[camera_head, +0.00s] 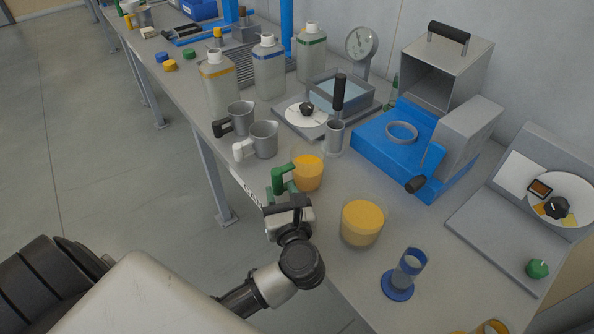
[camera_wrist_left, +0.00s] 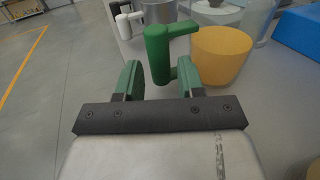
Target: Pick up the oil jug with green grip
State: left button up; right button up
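The oil jug, with its orange oil (camera_head: 309,174) and green grip (camera_head: 281,180), stands near the bench's front edge. In the left wrist view its orange body (camera_wrist_left: 222,56) is right of centre and its green grip (camera_wrist_left: 158,52) is in the middle. My left gripper (camera_head: 287,193) is at the grip side of the jug. In the left wrist view its green-padded fingers (camera_wrist_left: 158,78) are apart, with the grip's lower part between or just beyond them. I cannot tell whether they touch it. My right gripper is not in view.
Metal jugs with white (camera_head: 263,140) and black (camera_head: 240,118) grips stand behind. A second orange-filled container (camera_head: 362,222) and a blue-based cylinder (camera_head: 398,285) stand to the right. A blue machine (camera_head: 385,155) is farther back. Open floor (camera_head: 130,200) lies left of the bench.

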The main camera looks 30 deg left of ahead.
aim_at(279, 185)
pick_arm(q)
jog(key=x, duration=0.3)
jog(key=shift+w+a+p, duration=0.2)
jog(key=shift+a+p, duration=0.1)
jog(key=shift+a, duration=0.05)
jog(key=shift+w+a, duration=0.1)
grip_shut()
jog(key=shift+r, duration=0.1)
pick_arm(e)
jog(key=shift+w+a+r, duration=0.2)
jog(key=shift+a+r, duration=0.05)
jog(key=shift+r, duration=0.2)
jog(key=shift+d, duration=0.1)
pick_arm(q)
jog(key=shift+r, duration=0.15)
